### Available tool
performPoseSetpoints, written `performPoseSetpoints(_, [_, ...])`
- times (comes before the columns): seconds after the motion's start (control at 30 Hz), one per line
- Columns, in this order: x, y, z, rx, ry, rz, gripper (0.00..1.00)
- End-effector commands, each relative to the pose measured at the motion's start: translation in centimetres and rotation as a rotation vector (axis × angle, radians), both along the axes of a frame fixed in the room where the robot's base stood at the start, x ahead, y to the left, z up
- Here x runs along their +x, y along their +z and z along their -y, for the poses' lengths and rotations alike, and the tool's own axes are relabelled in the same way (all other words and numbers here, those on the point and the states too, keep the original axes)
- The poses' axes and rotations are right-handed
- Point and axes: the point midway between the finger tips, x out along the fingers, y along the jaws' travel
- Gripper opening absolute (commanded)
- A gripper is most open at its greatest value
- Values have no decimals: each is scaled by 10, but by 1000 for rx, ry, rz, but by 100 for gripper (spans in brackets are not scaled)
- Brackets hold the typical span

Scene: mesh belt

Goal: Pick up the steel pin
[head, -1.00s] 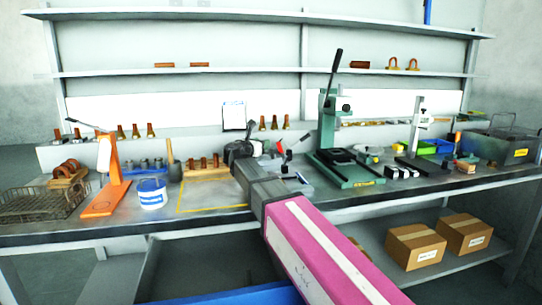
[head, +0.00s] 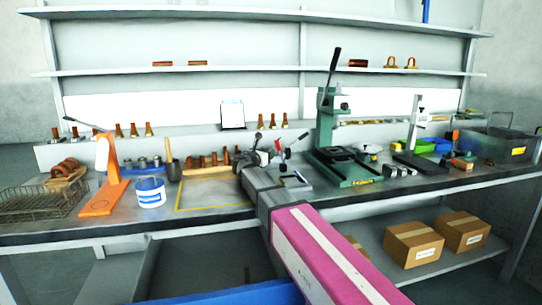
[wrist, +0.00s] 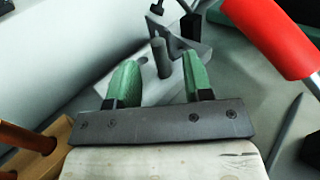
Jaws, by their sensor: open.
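A grey steel pin (wrist: 161,57) stands upright in a pale grey block (wrist: 149,88) in the wrist view. My gripper (wrist: 159,70) is open, with its green fingers apart on either side of the pin in the picture. I see no contact, and I cannot tell whether the fingertips reach around the pin or stop short of it. In the head view my gripper (head: 262,160) is over the middle of the bench, and the pin cannot be made out there.
A red handle (wrist: 268,38) is close at the upper right of the wrist view. A copper piece on a wooden holder (wrist: 42,148) is at lower left. In the head view, a green press (head: 335,140) stands right of my gripper, and a white bucket (head: 150,192) stands left.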

Motion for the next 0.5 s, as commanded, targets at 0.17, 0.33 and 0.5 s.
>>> performPoseSetpoints(0.17, [19,0,10,0,-1,0,46])
performPoseSetpoints(0.33, [19,0,11,0,0,0,46])
performPoseSetpoints(0.5, [19,0,11,0,0,0,10])
